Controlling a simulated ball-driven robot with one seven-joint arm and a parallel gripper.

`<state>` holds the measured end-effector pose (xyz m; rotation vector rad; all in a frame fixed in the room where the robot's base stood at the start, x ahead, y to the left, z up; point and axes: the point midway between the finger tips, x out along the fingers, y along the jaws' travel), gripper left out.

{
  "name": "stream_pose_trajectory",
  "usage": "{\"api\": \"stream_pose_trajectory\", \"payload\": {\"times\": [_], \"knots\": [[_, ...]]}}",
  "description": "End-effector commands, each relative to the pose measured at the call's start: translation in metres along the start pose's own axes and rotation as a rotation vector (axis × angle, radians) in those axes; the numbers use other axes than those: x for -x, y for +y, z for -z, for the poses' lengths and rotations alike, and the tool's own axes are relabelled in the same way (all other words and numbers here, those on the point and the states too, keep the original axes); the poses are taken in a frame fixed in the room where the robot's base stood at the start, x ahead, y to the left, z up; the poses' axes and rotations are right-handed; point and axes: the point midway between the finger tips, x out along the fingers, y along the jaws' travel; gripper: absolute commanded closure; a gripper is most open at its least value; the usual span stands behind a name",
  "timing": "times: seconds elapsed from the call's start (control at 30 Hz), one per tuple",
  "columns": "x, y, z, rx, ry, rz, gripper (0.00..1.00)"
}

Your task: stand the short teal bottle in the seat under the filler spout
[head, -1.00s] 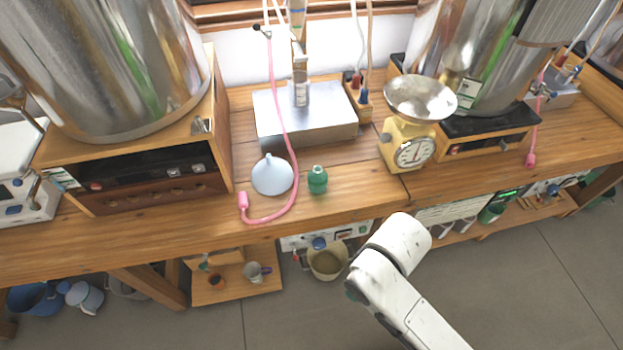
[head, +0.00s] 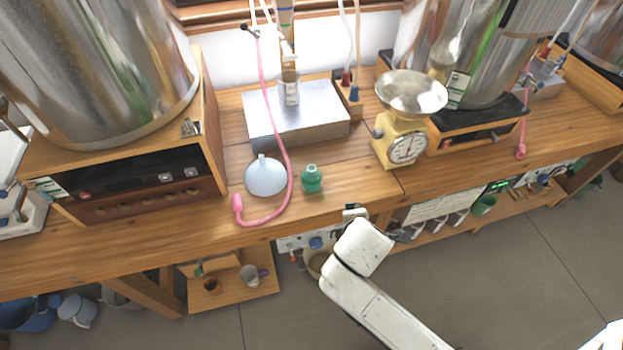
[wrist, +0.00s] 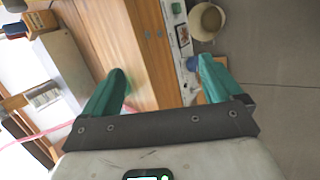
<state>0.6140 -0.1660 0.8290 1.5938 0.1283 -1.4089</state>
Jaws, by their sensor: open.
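The short teal bottle (head: 312,180) stands upright on the wooden bench in the head view, right of the pale blue funnel. The filler spout (head: 287,50) hangs above a metal box (head: 325,122) behind it. A clear labelled vessel (head: 290,92) shows below the spout; I cannot make out the seat itself. My gripper (wrist: 162,65) is open, with two teal fingers apart and nothing seen between them but the bench edge behind. In the head view, only a small part of its end shows past my arm, by the bench's front edge, to the right of and nearer than the bottle.
The pale blue funnel (head: 265,177) and a pink hose (head: 288,165) lie close left of the bottle. A yellow scale (head: 402,140) stands to the right. Large steel vessels flank the bench. A shelf (head: 232,286) lies below. The bench right of the bottle is clear.

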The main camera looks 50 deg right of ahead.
Motion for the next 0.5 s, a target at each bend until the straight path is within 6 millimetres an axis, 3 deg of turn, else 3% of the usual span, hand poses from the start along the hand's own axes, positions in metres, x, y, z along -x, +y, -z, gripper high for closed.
{"api": "stream_pose_trajectory", "payload": {"times": [0.1, 0.3, 0.5], "knots": [[-0.015, 0.029, 0.013, 0.372, -0.058, -0.172, 0.07], [-0.023, 0.065, 0.048, 0.997, -0.204, -0.404, 0.07], [-0.024, 0.077, 0.077, 1.373, -0.316, -0.518, 0.07]]}}
